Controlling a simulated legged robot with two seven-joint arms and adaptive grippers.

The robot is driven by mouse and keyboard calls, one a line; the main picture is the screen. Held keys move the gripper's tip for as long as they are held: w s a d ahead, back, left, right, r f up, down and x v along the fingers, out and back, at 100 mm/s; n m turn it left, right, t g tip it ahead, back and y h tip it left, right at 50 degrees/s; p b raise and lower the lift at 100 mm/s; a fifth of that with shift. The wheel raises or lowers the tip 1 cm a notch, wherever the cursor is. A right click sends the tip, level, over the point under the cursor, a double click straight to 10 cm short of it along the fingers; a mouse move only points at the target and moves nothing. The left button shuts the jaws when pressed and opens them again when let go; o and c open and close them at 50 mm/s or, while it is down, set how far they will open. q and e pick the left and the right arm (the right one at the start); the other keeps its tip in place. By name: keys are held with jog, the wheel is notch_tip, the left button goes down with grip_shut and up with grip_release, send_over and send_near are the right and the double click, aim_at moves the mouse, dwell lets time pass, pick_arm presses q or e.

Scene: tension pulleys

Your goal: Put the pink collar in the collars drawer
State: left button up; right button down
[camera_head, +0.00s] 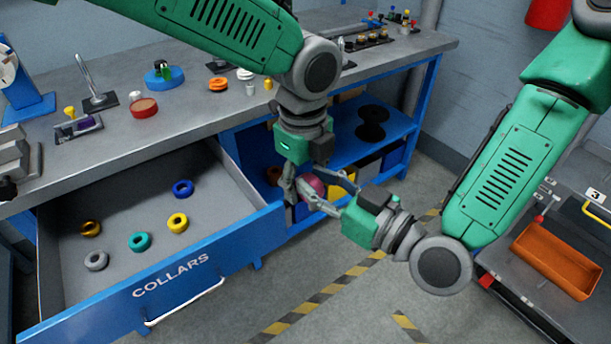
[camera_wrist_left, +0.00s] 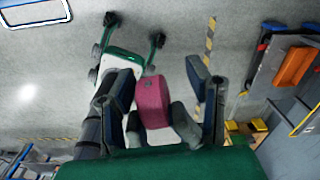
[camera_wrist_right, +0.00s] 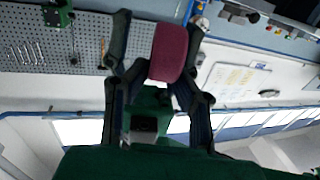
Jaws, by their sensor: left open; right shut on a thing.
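The pink collar (camera_head: 312,187) is held in the air, just right of the open collars drawer (camera_head: 222,252). My right gripper (camera_head: 326,192) is shut on it; the right wrist view shows the collar (camera_wrist_right: 169,52) between its fingertips. My left gripper (camera_head: 305,186) reaches down from above to the same collar, with its fingers open. In the left wrist view the collar (camera_wrist_left: 152,102) lies between the spread left fingers. The fingers of both grippers partly cover the collar in the head view, and I cannot tell whether the left ones touch it.
The workbench (camera_head: 190,125) is above, and an orange bin (camera_head: 555,260) stands right.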

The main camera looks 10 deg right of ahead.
pick_arm(q)
grip_shut()
pick_arm(e)
jog(key=c, duration=1.3)
grip_release()
jog(key=shift+o, duration=0.2)
